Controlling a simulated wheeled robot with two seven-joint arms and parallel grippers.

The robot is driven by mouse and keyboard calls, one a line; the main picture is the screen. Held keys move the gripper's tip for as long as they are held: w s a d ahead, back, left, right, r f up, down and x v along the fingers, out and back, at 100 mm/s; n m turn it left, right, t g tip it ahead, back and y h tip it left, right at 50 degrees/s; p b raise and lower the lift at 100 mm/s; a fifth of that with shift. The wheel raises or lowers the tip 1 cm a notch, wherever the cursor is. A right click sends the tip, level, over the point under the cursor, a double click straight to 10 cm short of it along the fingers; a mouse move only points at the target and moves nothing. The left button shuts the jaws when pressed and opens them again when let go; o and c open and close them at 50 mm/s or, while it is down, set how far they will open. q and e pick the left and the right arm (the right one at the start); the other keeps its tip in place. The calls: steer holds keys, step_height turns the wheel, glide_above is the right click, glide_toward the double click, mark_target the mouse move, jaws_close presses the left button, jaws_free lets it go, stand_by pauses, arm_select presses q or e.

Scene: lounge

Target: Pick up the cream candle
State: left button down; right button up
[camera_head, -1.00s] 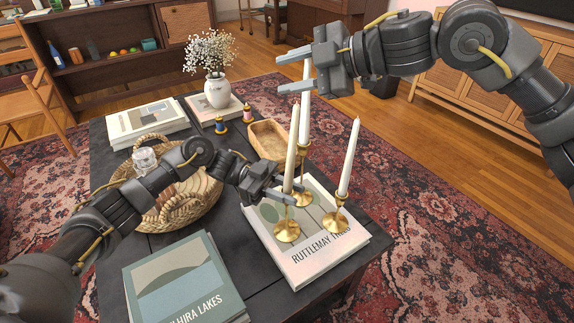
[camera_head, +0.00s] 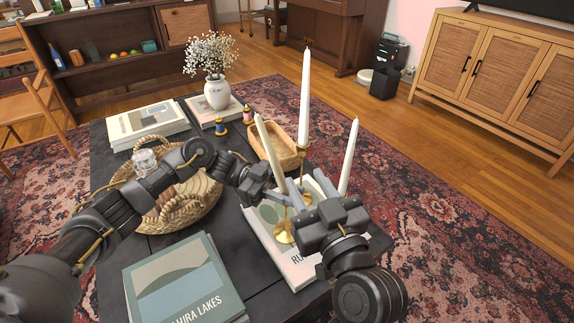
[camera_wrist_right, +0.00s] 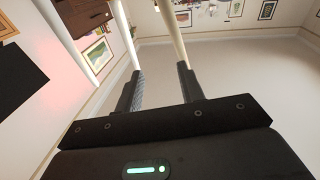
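Three tall candles rise from brass holders over a book on the coffee table. The left one looks the creamiest, so I take it as the cream candle (camera_head: 267,144); it leans to the left. A white candle (camera_head: 305,100) stands behind it and another (camera_head: 348,157) at the right. My left gripper (camera_head: 280,196) is at the cream candle's lower part; its fingers are partly hidden. My right gripper (camera_head: 310,188) is low among the candles, fingers apart. In the right wrist view its fingers (camera_wrist_right: 160,85) are spread, with candles rising near them; I cannot tell whether they touch.
The book (camera_head: 297,271) under the holders is partly covered by my right gripper. A wooden tray (camera_head: 287,153), a flower vase (camera_head: 217,94) and a wicker basket (camera_head: 205,213) stand nearby. Another book (camera_head: 180,285) lies at the front. Rug is free to the right.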

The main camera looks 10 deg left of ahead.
mark_target(275, 164)
steer(key=shift+m+g+h, duration=0.3)
steer(key=shift+m+g, duration=0.1)
steer(key=shift+f+x, duration=0.4)
steer(key=shift+x, duration=1.4)
steer(key=shift+f+x, duration=0.4)
steer(key=shift+x, duration=1.4)
steer(key=shift+f+x, duration=0.35)
steer(key=shift+x, duration=1.45)
jaws_close()
